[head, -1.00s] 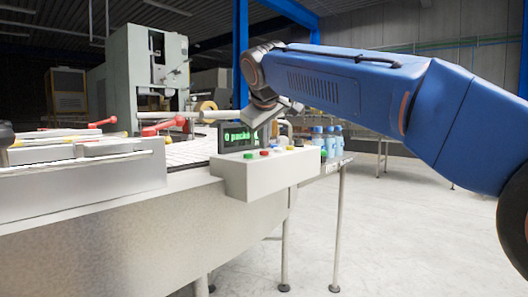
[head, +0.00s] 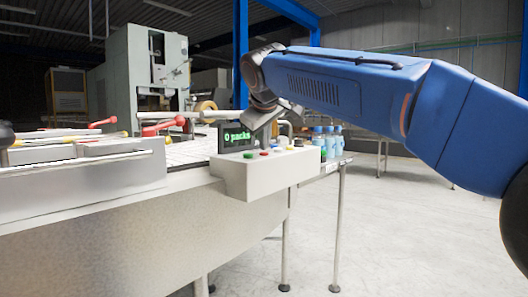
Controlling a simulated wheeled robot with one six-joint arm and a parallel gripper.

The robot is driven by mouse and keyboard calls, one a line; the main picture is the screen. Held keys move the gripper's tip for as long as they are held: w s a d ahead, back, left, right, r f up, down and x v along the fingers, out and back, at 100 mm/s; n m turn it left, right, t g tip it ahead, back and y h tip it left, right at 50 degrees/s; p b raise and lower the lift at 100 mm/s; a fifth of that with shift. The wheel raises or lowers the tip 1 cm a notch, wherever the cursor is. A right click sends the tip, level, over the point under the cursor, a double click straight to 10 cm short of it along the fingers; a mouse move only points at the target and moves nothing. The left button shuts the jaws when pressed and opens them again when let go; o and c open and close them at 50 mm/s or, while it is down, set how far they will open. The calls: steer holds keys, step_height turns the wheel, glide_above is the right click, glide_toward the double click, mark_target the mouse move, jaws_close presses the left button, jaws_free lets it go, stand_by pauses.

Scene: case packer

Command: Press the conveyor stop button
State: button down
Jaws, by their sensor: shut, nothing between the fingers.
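The control box (head: 252,180) is a pale grey box on the near corner of the machine. On its top are a green button (head: 248,154) and a red button (head: 264,152), with yellow, blue and white controls to their right. No label is readable, so I cannot tell for sure which one is the stop button. My gripper (head: 258,122) is shut and empty. It hangs above and behind the buttons in the picture, apart from the red one, and covers the right edge of the display. Its fingertips are small and hard to make out.
A dark display (head: 235,138) reads "0 packs" in green behind the box. Several blue-capped bottles (head: 329,143) stand to the right. Red-ended levers (head: 165,126) and a metal guard (head: 85,182) are at left.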

mark_target(264, 154)
steer(key=shift+r, duration=0.9)
steer(key=shift+r, duration=2.5)
